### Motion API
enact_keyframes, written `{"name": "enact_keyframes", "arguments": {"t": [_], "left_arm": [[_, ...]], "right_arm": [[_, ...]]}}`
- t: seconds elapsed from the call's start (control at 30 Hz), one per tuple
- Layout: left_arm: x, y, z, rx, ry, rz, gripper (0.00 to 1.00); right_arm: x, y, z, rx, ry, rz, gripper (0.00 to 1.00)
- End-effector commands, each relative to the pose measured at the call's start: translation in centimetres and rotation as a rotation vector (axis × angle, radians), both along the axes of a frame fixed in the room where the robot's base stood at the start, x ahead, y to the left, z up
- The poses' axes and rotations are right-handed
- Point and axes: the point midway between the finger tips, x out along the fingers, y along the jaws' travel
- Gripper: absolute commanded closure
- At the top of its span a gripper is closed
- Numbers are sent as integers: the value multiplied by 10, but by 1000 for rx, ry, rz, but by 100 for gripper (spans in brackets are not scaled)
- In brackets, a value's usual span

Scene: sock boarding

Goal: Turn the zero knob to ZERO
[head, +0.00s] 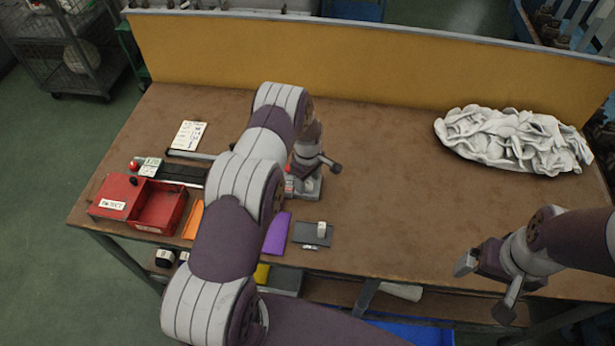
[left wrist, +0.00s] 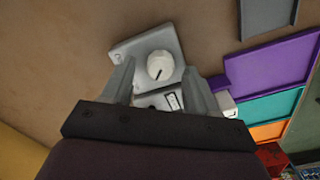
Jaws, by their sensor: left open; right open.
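The zero knob (left wrist: 160,66) is a round white knob with a short dark pointer line, on a grey device (left wrist: 128,50). In the left wrist view the pointer lies toward the lower part of the knob. A small white label (left wrist: 173,101) shows below it, too small to read. In the head view the device (head: 312,188) sits mid-table and its knob is hidden. My left gripper (left wrist: 160,82) is open over the device, its fingers to either side with the knob slightly beyond them. My right gripper (head: 486,288) is open and empty at the table's front right.
A red box (head: 118,197) and other small items stand at the table's left. Purple (head: 277,236) and orange (head: 194,220) pieces and a dark grey pad (head: 312,235) lie near the front. A white cloth pile (head: 512,140) lies back right. The right middle is clear.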

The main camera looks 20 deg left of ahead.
Motion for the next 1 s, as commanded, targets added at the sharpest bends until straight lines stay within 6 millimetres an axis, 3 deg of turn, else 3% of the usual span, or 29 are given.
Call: {"name": "enact_keyframes", "arguments": {"t": [0.33, 0.5, 0.77, 1.0], "left_arm": [[0, 0, -5, 0, -1, 0, 45], [0, 0, -4, 1, -1, -1, 98], [1, 0, -5, 0, -2, -15, 97], [2, 0, -7, 2, -4, -116, 97]], "right_arm": [[0, 0, 1, 0, 0, 0, 7], [0, 0, 1, 0, 0, 0, 7], [0, 0, -2, 0, 0, 0, 7], [0, 0, -16, 0, 0, 0, 7]]}}
